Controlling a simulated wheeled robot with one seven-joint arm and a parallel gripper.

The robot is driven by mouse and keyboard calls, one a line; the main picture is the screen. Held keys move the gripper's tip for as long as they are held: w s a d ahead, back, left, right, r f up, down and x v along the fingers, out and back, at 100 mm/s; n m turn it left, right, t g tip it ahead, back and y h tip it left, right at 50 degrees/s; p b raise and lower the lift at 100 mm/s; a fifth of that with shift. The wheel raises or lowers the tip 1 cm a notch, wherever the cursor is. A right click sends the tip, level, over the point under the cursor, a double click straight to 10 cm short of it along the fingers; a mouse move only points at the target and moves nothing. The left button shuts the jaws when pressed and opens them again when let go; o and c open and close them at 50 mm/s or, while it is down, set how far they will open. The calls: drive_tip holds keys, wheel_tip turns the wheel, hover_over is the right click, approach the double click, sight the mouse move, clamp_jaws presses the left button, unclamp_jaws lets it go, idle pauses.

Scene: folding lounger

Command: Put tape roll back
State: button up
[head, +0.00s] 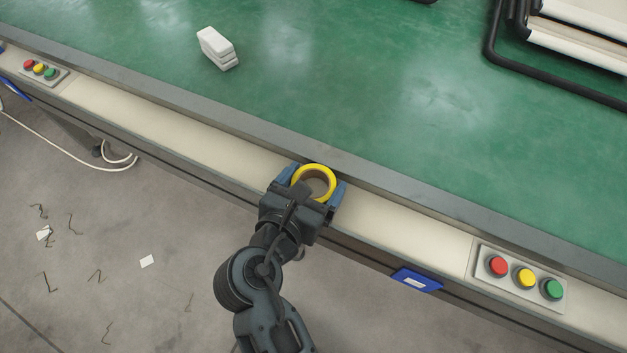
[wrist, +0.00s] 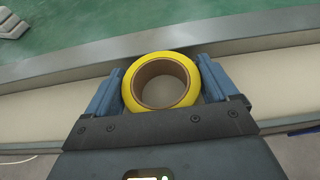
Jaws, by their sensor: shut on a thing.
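A yellow tape roll (head: 316,170) with a brown core is between the blue fingers of my gripper (head: 317,183). In the wrist view the tape roll (wrist: 160,57) fills the space between the two fingers of my gripper (wrist: 162,85), its ring opening facing the camera. My gripper is shut on its outer sides. The roll is over the cream ledge (head: 380,215) along the front of the green table. I cannot tell whether the roll touches the ledge or is held just above it.
A grey metal rail (head: 420,205) separates the ledge from the green surface (head: 330,90). A button panel (head: 520,278) is to the right, another (head: 40,69) at the far left. A white block stack (head: 217,48) and a black-framed lounger (head: 575,45) are on the green surface.

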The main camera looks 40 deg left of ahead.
drive_tip(key=o, duration=0.8)
drive_tip(key=shift+s+r, duration=0.1)
drive_tip(key=shift+r, duration=0.05)
drive_tip(key=p+v, duration=0.1)
drive_tip(key=v, duration=1)
drive_tip(key=shift+s+d, duration=0.15)
drive_tip(key=shift+s, duration=0.25)
drive_tip(key=shift+r, duration=0.1)
